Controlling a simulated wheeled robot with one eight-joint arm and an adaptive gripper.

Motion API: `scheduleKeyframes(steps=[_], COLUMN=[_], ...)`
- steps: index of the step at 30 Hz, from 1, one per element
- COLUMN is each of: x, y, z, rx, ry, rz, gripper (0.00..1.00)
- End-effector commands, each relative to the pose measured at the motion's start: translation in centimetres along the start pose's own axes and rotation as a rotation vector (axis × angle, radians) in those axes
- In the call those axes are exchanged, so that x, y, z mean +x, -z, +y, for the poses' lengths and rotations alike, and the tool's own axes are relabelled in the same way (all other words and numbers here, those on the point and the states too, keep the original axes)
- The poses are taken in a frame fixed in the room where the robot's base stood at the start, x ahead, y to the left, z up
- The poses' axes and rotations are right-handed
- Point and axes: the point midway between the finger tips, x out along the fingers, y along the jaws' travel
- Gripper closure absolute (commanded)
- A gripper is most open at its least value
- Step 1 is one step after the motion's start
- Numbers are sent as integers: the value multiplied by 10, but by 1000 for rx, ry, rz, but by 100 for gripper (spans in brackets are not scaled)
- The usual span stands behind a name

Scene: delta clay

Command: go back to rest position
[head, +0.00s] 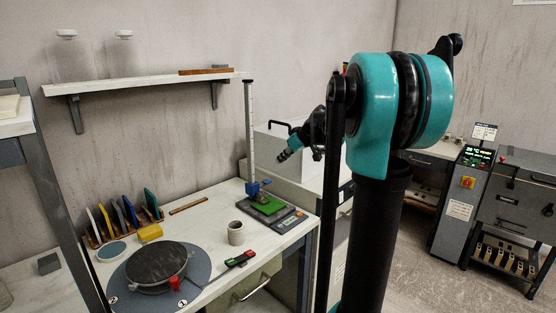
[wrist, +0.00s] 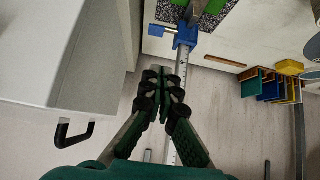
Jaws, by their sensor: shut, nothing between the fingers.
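My gripper (wrist: 160,78) is shut and empty in the wrist view, its fingers together in the middle of the picture. In the head view my arm's teal and black links rise at the centre right. The wrist end of the arm (head: 290,152) hangs in the air above the back of the bench, in front of the wall. The fingertips are too small to make out there. A blue clamp on a ruled post (wrist: 178,38) lies just beyond the fingers in the wrist view, with no clear contact visible.
The white bench (head: 215,205) holds a dark turntable disc (head: 156,264), a grey cup (head: 235,233), a scale with a green block (head: 268,205) and a rack of coloured plates (head: 122,216). A white box with a black handle (wrist: 75,60) is close at left. A shelf (head: 150,83) hangs behind.

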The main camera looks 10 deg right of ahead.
Motion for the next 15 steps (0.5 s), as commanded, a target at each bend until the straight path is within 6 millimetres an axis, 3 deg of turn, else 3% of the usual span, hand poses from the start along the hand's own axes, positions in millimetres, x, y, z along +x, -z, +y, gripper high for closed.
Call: scheduleKeyframes(steps=[2,5,8,15], x=[1,2,4,-6], y=[-8,-36,-86,-233], z=[-7,-28,-61,-142], rx=[11,52,124,328], ry=[0,-6,-29,-148], rz=[-11,-53,-121,-291], gripper=[100,100,100,100])
